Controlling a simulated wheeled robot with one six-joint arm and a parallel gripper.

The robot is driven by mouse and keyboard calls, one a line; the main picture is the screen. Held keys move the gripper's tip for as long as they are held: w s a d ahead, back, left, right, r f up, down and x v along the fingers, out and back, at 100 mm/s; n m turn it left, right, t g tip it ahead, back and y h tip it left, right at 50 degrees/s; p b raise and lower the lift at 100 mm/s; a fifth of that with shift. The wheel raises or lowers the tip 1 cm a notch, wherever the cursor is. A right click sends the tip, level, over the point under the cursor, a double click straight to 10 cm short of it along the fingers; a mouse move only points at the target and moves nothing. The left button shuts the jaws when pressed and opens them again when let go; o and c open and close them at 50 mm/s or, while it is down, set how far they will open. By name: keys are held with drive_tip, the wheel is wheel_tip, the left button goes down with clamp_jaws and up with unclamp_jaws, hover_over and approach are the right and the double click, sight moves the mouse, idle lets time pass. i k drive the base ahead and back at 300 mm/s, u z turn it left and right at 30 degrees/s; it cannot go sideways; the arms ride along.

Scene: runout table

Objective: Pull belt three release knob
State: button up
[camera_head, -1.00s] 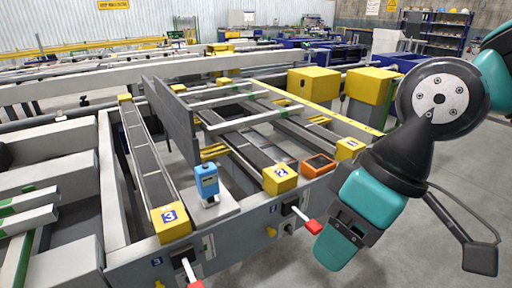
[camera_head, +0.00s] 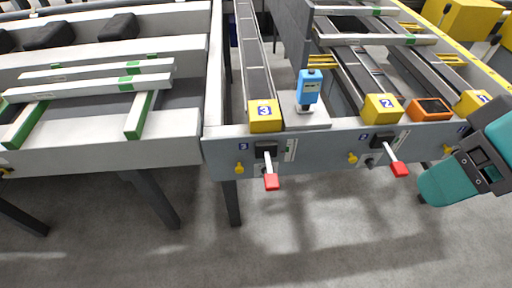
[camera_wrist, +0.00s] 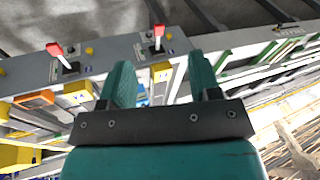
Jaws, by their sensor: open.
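The belt three release knob (camera_head: 239,168) is a small yellow knob on the grey front panel, below the blue 3 label and left of the red-tipped lever (camera_head: 270,178). In the wrist view the knob (camera_wrist: 168,37) shows small, beyond the fingers and just right of that lever (camera_wrist: 158,35). My gripper (camera_head: 432,188) is in front of the panel at the right of the head view, well right of the knob. In the wrist view my gripper (camera_wrist: 162,78) has its teal fingers apart with nothing between them.
A second red-tipped lever (camera_head: 395,160) and yellow knob (camera_head: 352,158) belong to belt 2, between my gripper and belt three's knob. A blue device (camera_head: 309,88) and an orange frame (camera_head: 429,109) sit on top. The floor in front is clear.

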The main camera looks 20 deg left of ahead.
sight(239, 169)
drive_tip(key=z, duration=2.55)
drive_tip(key=k, duration=0.45)
drive_tip(key=u, duration=2.75)
